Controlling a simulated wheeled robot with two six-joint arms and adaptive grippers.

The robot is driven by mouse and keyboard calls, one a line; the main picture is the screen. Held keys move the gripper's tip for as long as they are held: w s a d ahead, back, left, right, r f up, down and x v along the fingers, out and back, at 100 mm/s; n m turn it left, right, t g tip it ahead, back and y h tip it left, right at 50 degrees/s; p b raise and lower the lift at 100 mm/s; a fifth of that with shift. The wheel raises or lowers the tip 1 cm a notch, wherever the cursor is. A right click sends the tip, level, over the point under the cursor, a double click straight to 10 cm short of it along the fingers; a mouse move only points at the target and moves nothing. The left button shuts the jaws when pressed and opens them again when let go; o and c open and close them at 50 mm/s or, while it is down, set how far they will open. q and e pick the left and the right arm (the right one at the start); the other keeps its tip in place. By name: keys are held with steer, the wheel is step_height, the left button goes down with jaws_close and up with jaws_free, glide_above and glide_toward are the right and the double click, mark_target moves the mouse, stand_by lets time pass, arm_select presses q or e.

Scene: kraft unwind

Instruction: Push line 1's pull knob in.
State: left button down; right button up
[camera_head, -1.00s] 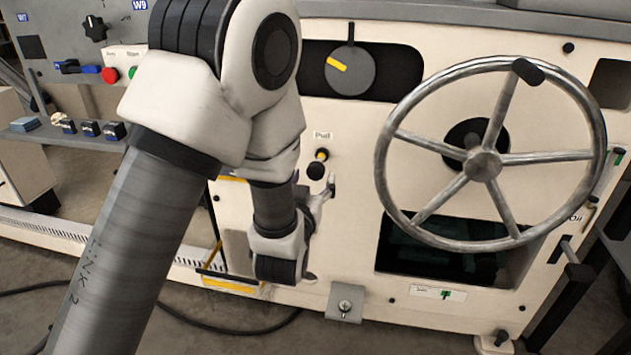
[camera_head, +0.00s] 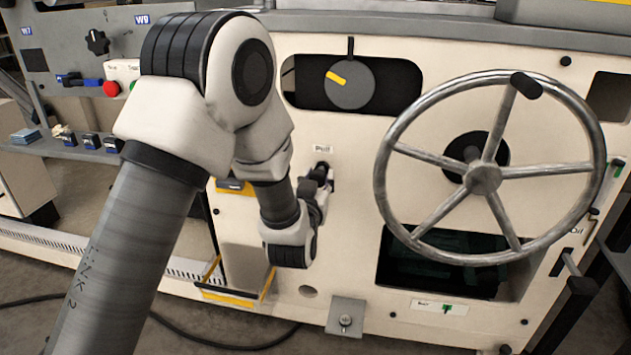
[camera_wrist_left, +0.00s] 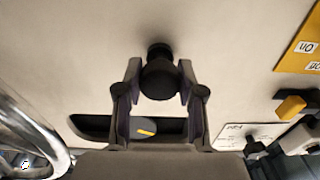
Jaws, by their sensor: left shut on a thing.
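Line 1's pull knob (camera_wrist_left: 160,80) is a dark round knob on the cream panel, with a black collar behind it in the left wrist view. My left gripper (camera_wrist_left: 160,76) has one finger on each side of the knob and is shut on it. In the head view my left gripper (camera_head: 323,173) is at the panel just below the pull label (camera_head: 320,149) and covers most of the knob. I cannot tell how far the knob stands out from the panel. My right gripper is not in view.
A large handwheel (camera_head: 484,178) stands out from the panel to the right of the gripper. A dial with a yellow pointer (camera_head: 349,83) sits in a dark recess above. A yellow-edged bracket (camera_head: 228,296) is low on the left. A grey floor bracket (camera_head: 345,315) is below.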

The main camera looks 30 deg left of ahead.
arm_select(q)
steer(key=shift+w+a+r, duration=0.1)
steer(key=shift+w+a, duration=0.05)
steer(key=shift+w, duration=0.35)
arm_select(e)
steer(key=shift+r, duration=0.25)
arm_select(q)
steer(key=c, duration=0.8)
jaws_free()
steer(key=shift+o, duration=0.5)
steer(key=shift+w, duration=0.1)
steer(key=v, duration=0.7)
steer(key=shift+s, duration=0.3)
